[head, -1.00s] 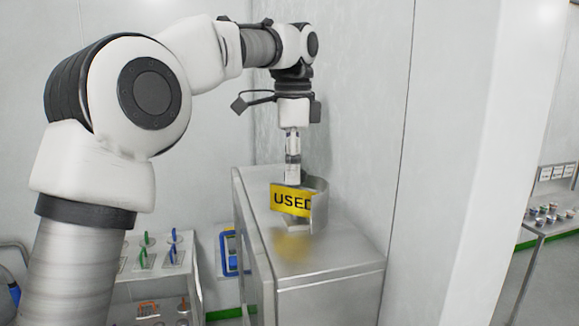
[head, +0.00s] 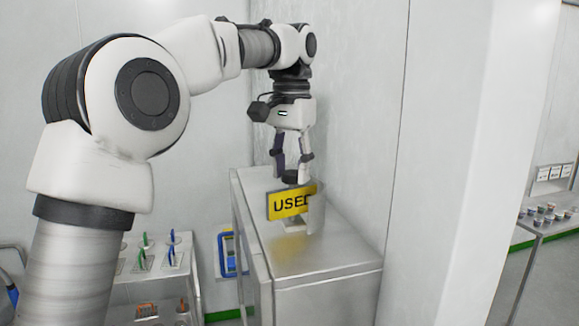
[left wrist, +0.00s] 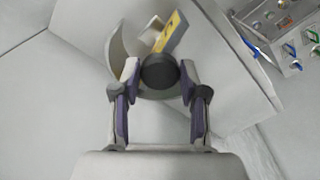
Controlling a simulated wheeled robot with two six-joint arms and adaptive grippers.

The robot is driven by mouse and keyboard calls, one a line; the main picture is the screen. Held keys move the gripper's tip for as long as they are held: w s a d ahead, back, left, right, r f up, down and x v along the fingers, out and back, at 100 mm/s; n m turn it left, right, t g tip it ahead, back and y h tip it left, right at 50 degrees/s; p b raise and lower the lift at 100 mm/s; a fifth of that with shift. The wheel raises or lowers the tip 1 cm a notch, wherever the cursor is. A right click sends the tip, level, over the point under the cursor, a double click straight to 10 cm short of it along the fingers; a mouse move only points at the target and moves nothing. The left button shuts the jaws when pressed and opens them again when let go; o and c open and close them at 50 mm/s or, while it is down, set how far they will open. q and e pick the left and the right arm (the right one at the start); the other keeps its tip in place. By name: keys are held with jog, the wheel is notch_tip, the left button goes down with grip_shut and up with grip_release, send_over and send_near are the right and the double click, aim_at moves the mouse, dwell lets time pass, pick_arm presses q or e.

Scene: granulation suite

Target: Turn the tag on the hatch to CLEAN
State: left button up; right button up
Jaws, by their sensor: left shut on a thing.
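A yellow tag (head: 291,203) reads USED, its last letter partly hidden by a curved grey guard (head: 319,207). Both stand on top of a steel cabinet (head: 325,255). A dark round knob (head: 291,179) sits at the top of the tag; it also shows in the left wrist view (left wrist: 160,72). My left gripper (head: 294,174) points straight down, shut on this knob, one finger on each side. In the left wrist view the tag (left wrist: 170,35) shows nearly edge-on beyond the knob, beside the curved guard (left wrist: 117,45). My right gripper is not in view.
A pale wall (head: 352,110) rises close behind the cabinet. A lower bench (head: 150,285) with green and blue handled items stands at the left. At the far right is a counter (head: 545,225) with several small cups. The cabinet top in front of the tag is clear.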

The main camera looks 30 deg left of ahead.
pick_arm(q)
jog(key=n, duration=0.4)
jog(key=shift+w+r+n, duration=0.1)
jog(key=shift+r+n, duration=0.1)
jog(key=shift+n, duration=0.2)
jog(key=n, duration=0.3)
jog(key=shift+n, duration=0.3)
jog(key=n, duration=0.3)
jog(key=shift+d+n, duration=0.1)
jog(key=shift+n, duration=0.2)
jog(key=shift+w+f+n, duration=0.1)
jog(key=shift+n, duration=1.6)
jog(key=o, duration=1.1)
jog(key=shift+o, duration=0.2)
jog(key=shift+a+f, duration=0.15)
jog(key=shift+a, duration=0.1)
